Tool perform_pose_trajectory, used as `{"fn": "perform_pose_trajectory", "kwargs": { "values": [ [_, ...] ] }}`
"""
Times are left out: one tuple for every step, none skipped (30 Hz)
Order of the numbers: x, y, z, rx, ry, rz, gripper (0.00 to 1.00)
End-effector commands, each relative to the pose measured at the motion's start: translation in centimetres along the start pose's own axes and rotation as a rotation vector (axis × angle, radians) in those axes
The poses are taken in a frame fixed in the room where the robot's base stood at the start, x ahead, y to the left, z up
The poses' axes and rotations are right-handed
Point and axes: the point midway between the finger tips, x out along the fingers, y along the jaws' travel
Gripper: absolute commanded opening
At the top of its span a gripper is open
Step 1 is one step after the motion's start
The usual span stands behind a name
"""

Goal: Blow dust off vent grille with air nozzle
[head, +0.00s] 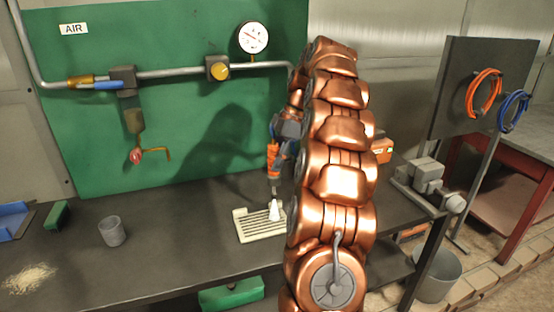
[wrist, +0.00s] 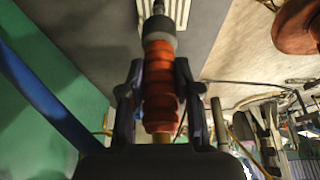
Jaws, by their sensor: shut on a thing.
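The cream slatted vent grille (head: 256,228) lies flat on the dark bench in the head view, and part of it shows at the top of the wrist view (wrist: 178,10). My gripper (head: 273,150) is above the grille, partly hidden behind my copper arm. In the wrist view my gripper (wrist: 160,95) is shut on the orange ribbed air nozzle (wrist: 159,75), with a finger on each side. The nozzle's dark grey end points at the grille. A small white cone shape (head: 275,212) is at its lower end, over the grille's right part; I cannot tell whether it is air.
A grey cup (head: 112,231), a pile of pale shavings (head: 28,279) and a blue tray (head: 14,220) are on the bench's left. A green panel (head: 190,120) with pipe, valve and gauge (head: 253,38) stands behind. A grey vise-like machine (head: 428,180) is at right.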

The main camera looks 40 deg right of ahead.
Motion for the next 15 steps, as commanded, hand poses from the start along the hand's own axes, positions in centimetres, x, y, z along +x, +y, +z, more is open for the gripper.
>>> {"fn": "perform_pose_trajectory", "kwargs": {
  "values": [
    [0.1, 0.0, -0.2, -0.001, 0.0, 0.0, 0.0],
    [0.2, 0.0, -0.3, -0.001, 0.0, 0.0, 0.0],
    [0.2, 0.0, -0.5, -0.002, 0.0, 0.0, 0.0],
    [0.3, 0.0, -0.6, -0.002, 0.0, 0.0, 0.0],
    [0.3, 0.0, -0.7, -0.002, 0.0, 0.0, 0.0],
    [0.4, 0.0, -0.8, -0.002, 0.0, 0.001, 0.0],
    [0.4, 0.0, -0.9, -0.002, 0.0, 0.001, 0.0],
    [0.5, 0.0, -1.1, -0.002, 0.0, 0.001, 0.0],
    [0.5, 0.0, -1.2, -0.002, 0.0, 0.001, 0.0],
    [0.6, 0.0, -1.3, -0.002, 0.0, 0.001, 0.0],
    [0.6, 0.0, -1.4, -0.002, 0.0, 0.001, 0.0],
    [0.7, 0.0, -1.6, -0.001, 0.0, 0.001, 0.0],
    [0.7, 0.0, -1.7, -0.001, 0.0, 0.001, 0.0],
    [0.8, 0.0, -1.8, -0.001, 0.0, 0.001, 0.0],
    [0.8, 0.0, -2.0, -0.001, 0.0, 0.001, 0.0]
  ]
}}
